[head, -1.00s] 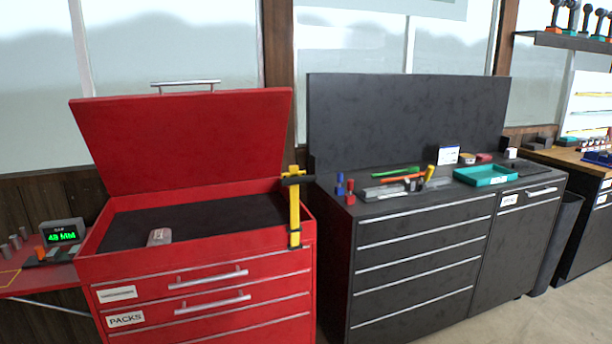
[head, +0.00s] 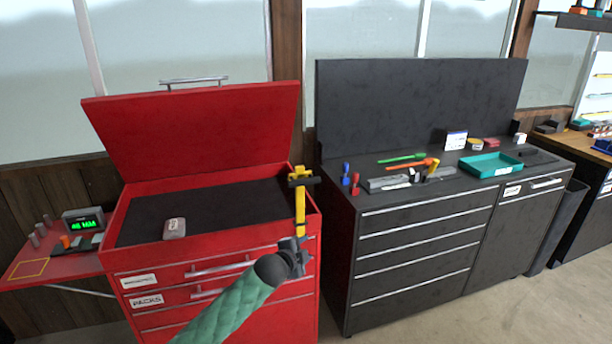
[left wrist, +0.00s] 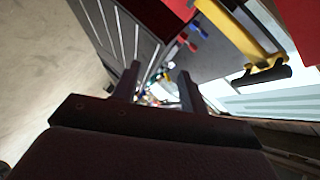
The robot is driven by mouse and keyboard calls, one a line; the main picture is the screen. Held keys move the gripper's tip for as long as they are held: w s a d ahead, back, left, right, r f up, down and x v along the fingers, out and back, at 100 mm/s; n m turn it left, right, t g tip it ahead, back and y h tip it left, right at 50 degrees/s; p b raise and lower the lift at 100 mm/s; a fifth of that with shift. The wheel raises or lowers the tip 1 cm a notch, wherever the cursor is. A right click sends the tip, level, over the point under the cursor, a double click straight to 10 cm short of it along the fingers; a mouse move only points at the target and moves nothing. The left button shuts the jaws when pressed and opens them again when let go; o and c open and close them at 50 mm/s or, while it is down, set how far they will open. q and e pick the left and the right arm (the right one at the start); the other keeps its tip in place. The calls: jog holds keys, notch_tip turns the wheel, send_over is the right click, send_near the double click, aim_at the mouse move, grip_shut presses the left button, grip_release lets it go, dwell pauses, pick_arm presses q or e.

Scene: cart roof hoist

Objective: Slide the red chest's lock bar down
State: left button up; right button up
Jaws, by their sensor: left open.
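The red chest (head: 200,238) stands at the left with its lid (head: 195,130) raised. Its yellow lock bar (head: 300,205) stands upright at the chest's front right corner, with a black crosswise handle (head: 303,181) near its top. In the left wrist view the yellow bar (left wrist: 232,28) and its black handle (left wrist: 263,73) are at the upper right, outside the fingers. My left gripper (head: 296,250) is open and empty, below the handle and in front of the bar's lower end, which it hides. The left wrist view shows its two fingers (left wrist: 157,82) apart. My right gripper is not in view.
A grey object (head: 174,228) lies inside the chest. A red side shelf with a green-lit display (head: 84,224) is at the left. A black cabinet (head: 425,260) stands right of the chest across a narrow gap, with tools and a teal tray (head: 491,164) on top.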

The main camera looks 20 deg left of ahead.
aim_at(304, 182)
pick_arm(q)
jog(key=w+a+r+m+p, duration=0.1)
jog(key=w+a+r, duration=0.1)
jog(key=r, duration=0.3)
jog(key=w+a+r+m+t+p, duration=0.1)
jog(key=w+r, duration=0.3)
jog(key=r, duration=0.1)
jog(key=w+a+r+m+t+p, duration=0.1)
jog(key=w+a+r, duration=0.1)
jog(key=r, duration=0.3)
jog(key=shift+w+a+r+h, duration=0.15)
jog(key=shift+w+a+h, duration=0.2)
jog(key=shift+w, duration=0.25)
jog(key=shift+w+p, duration=0.35)
jog(key=shift+p, duration=0.1)
jog(key=p+x, duration=0.3)
jog(key=x, duration=0.2)
jog(key=shift+w+d, duration=0.2)
jog(key=shift+w, duration=0.7)
jog(key=shift+f, duration=0.2)
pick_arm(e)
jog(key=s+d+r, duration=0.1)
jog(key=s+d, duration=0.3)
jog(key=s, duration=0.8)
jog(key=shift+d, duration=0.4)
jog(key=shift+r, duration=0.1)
pick_arm(q)
jog(key=shift+d, duration=0.1)
grip_shut()
jog(key=shift+f, duration=0.1)
